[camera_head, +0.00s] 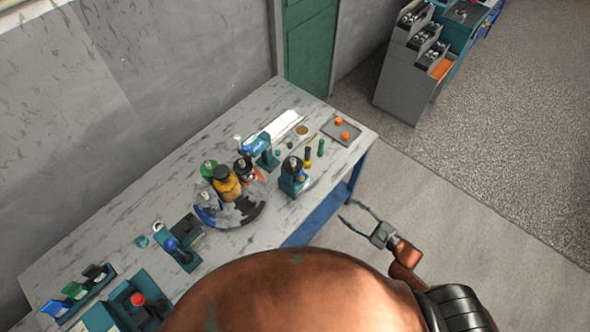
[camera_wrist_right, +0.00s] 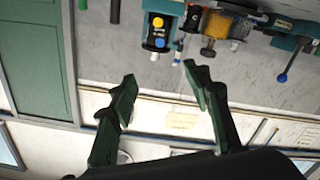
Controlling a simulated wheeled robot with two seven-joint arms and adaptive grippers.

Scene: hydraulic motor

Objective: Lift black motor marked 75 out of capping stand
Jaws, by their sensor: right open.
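A black motor (camera_head: 292,164) sits upright in a small teal stand (camera_head: 293,184) near the front edge of the workbench, right of the round turntable. I take this as the capping stand, but the marking is too small to read. My right gripper (camera_head: 348,211) is open and empty, out past the bench's front edge, to the right of the stand and apart from it. In the right wrist view its two fingers (camera_wrist_right: 159,76) are spread with nothing between them. My left gripper is not in view.
A grey turntable (camera_head: 241,212) carries several motors, including a yellow one (camera_head: 227,185) and a green-topped one (camera_head: 208,168). Black and green upright pieces (camera_head: 320,147) stand right of the teal stand. A dark tray (camera_head: 342,131) holds orange parts. The floor around my right gripper is clear.

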